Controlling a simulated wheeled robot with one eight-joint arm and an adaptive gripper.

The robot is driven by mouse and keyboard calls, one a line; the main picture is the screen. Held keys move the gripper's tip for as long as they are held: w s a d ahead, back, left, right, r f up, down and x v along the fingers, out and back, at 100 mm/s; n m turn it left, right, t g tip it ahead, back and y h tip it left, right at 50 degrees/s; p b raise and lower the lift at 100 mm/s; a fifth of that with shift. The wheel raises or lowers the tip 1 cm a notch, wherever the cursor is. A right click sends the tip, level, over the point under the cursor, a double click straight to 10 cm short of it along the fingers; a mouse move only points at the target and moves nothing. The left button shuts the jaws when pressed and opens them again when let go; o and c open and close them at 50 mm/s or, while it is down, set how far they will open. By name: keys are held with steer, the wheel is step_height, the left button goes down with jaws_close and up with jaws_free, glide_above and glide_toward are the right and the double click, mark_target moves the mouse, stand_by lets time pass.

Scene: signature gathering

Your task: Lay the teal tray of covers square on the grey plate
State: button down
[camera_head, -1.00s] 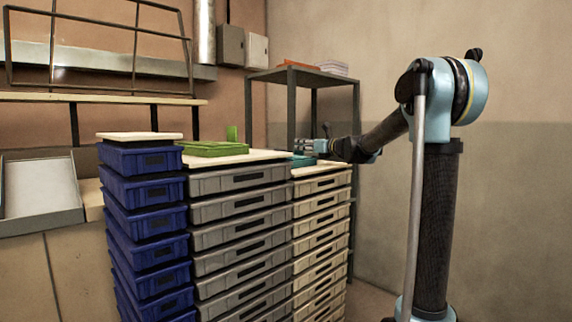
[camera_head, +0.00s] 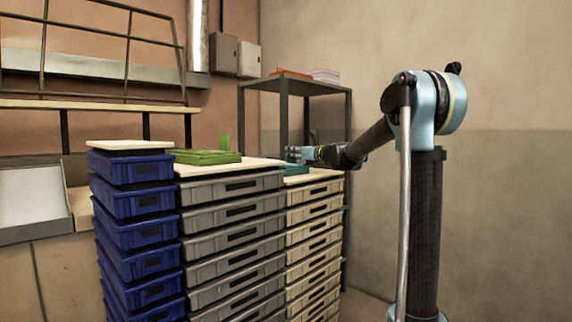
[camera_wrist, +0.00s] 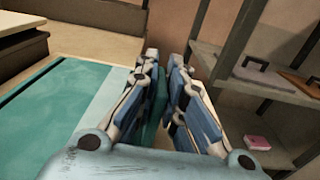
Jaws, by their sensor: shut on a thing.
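The teal tray (camera_head: 296,169) lies at the top of the cream crate stack, in the middle of the head view. In the wrist view its flat teal face (camera_wrist: 55,115) fills the left, with a paler strip along the side nearest my fingers. My gripper (camera_head: 292,153) is at the tray, its fingers pointing left in the head view. In the wrist view my gripper (camera_wrist: 163,75) is shut on a dark teal upright part beside the tray's face, which I take to be part of the tray. I cannot pick out the grey plate for certain.
A green tray (camera_head: 205,157) with an upright piece lies on a cream board over the grey crates (camera_head: 230,213). Blue crates (camera_head: 140,200) stand left of them. A dark shelf rack (camera_head: 290,82) stands close behind my gripper. A grey slanted panel (camera_head: 20,236) is at far left.

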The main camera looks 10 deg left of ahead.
step_height(320, 180, up, 18)
stand_by(0.5)
